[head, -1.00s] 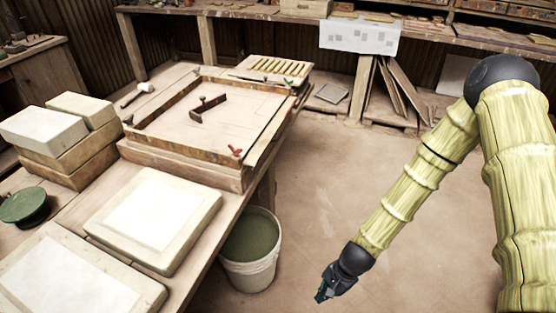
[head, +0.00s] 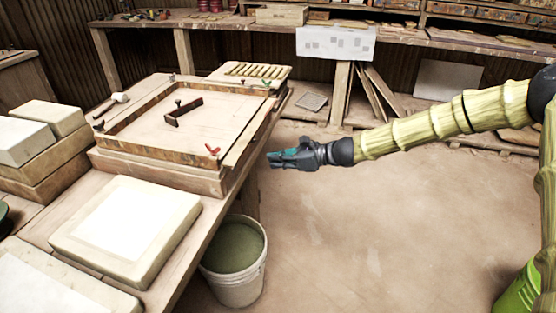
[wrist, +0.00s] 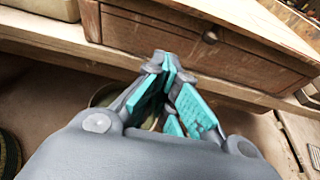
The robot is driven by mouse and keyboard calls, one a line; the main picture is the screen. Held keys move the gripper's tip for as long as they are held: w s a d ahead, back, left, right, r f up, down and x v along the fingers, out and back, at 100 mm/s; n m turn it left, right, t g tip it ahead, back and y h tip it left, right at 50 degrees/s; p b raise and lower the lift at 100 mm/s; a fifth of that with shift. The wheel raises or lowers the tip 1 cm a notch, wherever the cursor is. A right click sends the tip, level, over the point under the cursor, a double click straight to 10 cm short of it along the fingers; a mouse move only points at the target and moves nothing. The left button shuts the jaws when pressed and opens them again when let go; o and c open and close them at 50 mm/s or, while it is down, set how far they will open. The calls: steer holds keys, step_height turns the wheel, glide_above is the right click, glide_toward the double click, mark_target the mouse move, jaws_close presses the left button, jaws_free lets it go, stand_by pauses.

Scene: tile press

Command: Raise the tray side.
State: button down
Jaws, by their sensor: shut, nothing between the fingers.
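The tray (head: 150,152) is a shallow wooden frame on a thick wooden base on the workbench. Its right side (head: 250,135) looks like a long board lying low along the bench edge; its exact tilt is hard to tell.
A white bucket (head: 236,280) stands on the floor below the bench edge. A pale slab (head: 125,228) lies in front of the tray, with stacked blocks (head: 40,135) at left. A dark bracket (head: 183,112) lies inside the tray.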

steer(key=w+a+r, duration=0.1)
steer(key=w+a, duration=0.1)
steer(key=a, duration=0.4)
steer(key=shift+a+r+p, duration=0.2)
steer(key=shift+r+p, duration=0.1)
steer(key=shift+d+r+p, duration=0.1)
steer(key=shift+r+p, duration=0.05)
steer(key=shift+p, duration=0.25)
